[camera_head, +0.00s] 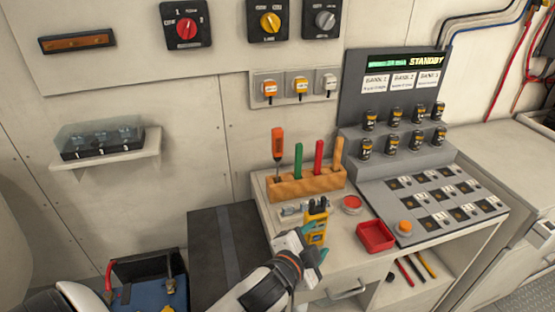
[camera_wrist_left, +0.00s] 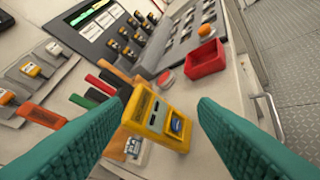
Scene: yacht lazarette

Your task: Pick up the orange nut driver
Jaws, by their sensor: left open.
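The orange nut driver (camera_head: 277,143) stands upright in the left end of a wooden tool block (camera_head: 312,184) on the bench. Its orange handle is at the left in the left wrist view (camera_wrist_left: 40,115), outside my fingers. My left gripper (camera_head: 317,262) is at the bench's front edge, below and in front of the block. In the left wrist view its two teal fingers are spread apart with nothing held between them. A yellow meter (camera_wrist_left: 160,122) shows in the gap, beyond the fingertips. My right gripper is not in view.
Green (camera_head: 298,160), red (camera_head: 319,158) and light orange (camera_head: 338,152) handles stand beside the driver. The yellow meter (camera_head: 316,230) is in front of the block. A red tray (camera_head: 375,236) and a grey panel with black cylinders (camera_head: 395,150) are to the right.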

